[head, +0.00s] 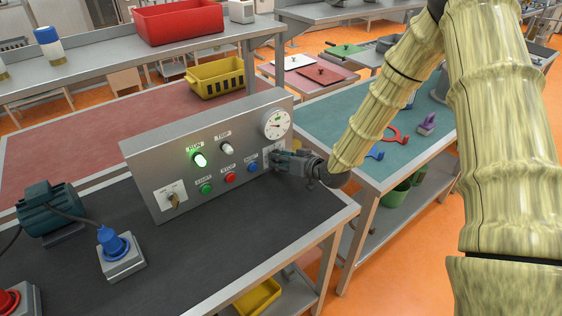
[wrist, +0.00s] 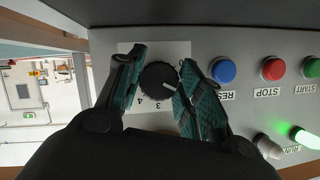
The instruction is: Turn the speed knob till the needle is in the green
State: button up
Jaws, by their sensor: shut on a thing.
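The speed knob (wrist: 158,80) is a round black dial with a white pointer mark on a pale numbered plate. The wrist view shows it upside down, with the 3 and 4 readable. My gripper (wrist: 162,74) has its two green-padded fingers on either side of the knob and is shut on it. In the head view my gripper (head: 284,162) is at the lower right of the grey control panel (head: 150,150) and hides the knob. The round white gauge (head: 276,124) is at the panel's upper right. Its needle is too small to read against any green band.
Blue (wrist: 223,70), red (wrist: 273,68) and green (wrist: 312,67) buttons sit beside the knob. A green lamp (head: 200,159) is lit, and a white lamp (head: 227,149) is unlit. A key switch (head: 174,199) is at lower left. A motor (head: 48,208) and blue plug (head: 113,243) stand left.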

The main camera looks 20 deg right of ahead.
jog(key=shift+d+m+y+b, duration=0.15)
jog(key=shift+m+y+b, duration=0.4)
jog(key=shift+m+y, duration=0.6)
jog(key=shift+m, duration=0.35)
jog(key=o, duration=1)
jog(key=v, duration=1.2)
jog(key=shift+r, duration=0.2)
jog(key=shift+w, duration=0.1)
